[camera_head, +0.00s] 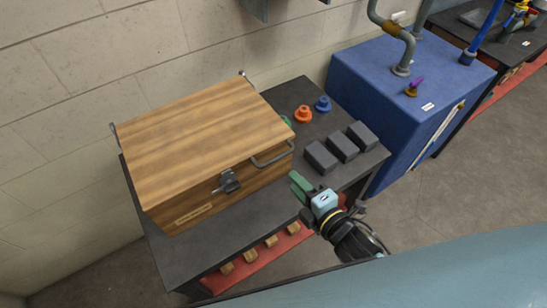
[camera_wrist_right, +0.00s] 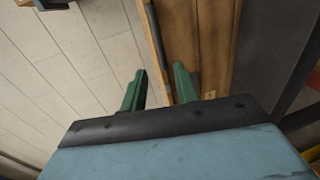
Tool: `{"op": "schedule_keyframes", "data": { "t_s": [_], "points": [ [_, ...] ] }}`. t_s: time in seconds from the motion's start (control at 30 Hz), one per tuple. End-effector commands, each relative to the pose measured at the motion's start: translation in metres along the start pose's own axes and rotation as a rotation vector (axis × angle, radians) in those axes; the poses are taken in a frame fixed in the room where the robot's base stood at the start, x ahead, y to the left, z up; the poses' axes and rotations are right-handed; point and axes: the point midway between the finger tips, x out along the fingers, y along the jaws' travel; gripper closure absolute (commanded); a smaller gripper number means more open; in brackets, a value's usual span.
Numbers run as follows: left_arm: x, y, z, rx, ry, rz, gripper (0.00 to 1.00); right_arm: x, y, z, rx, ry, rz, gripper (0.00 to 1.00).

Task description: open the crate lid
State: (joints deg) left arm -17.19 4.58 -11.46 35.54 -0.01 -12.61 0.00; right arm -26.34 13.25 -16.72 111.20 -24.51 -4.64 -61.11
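The wooden crate (camera_head: 180,208) stands on a dark table against the wall. Its striped wooden lid (camera_head: 195,130) lies flat and closed on top. A dark metal latch (camera_head: 228,182) sits at the middle of the front edge, and a grey bar handle (camera_head: 273,157) juts out to its right. My right gripper (camera_head: 299,185) is just right of the crate, near the handle and apart from it in the head view. In the right wrist view its two green fingers (camera_wrist_right: 159,90) are spread, with a wooden edge and a dark bar (camera_wrist_right: 158,45) seen beyond the gap. My left gripper is not in view.
Several dark blocks (camera_head: 343,147), an orange knob (camera_head: 303,114) and a blue knob (camera_head: 322,104) are on the table (camera_head: 200,255) right of the crate. A blue cabinet (camera_head: 400,100) with pipes stands to the right. Wooden pieces (camera_head: 271,241) lie on a red lower shelf.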

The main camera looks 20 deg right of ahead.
Motion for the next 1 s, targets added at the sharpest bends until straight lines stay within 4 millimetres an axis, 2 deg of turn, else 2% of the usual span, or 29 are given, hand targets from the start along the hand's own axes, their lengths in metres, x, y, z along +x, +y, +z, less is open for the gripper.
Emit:
{"op": "schedule_keyframes", "data": {
  "t_s": [0.3, 0.5, 0.7, 0.97, 1.0],
  "points": [
    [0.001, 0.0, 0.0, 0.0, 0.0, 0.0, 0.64, 0.067, 0.001, 0.0, 0.002, 0.0, 0.002, 0.7],
    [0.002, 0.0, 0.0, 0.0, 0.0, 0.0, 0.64, 0.097, -0.001, 0.0, 0.003, 0.0, -0.001, 0.7],
    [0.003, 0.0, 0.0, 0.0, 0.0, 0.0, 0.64, 0.111, 0.0, 0.0, 0.003, 0.0, -0.001, 0.7],
    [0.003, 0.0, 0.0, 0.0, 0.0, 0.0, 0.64, 0.112, 0.0, 0.0, 0.003, 0.0, -0.001, 0.7],
    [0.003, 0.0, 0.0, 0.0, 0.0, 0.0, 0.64, 0.112, 0.0, 0.0, 0.003, 0.0, -0.002, 0.72]
  ]
}}
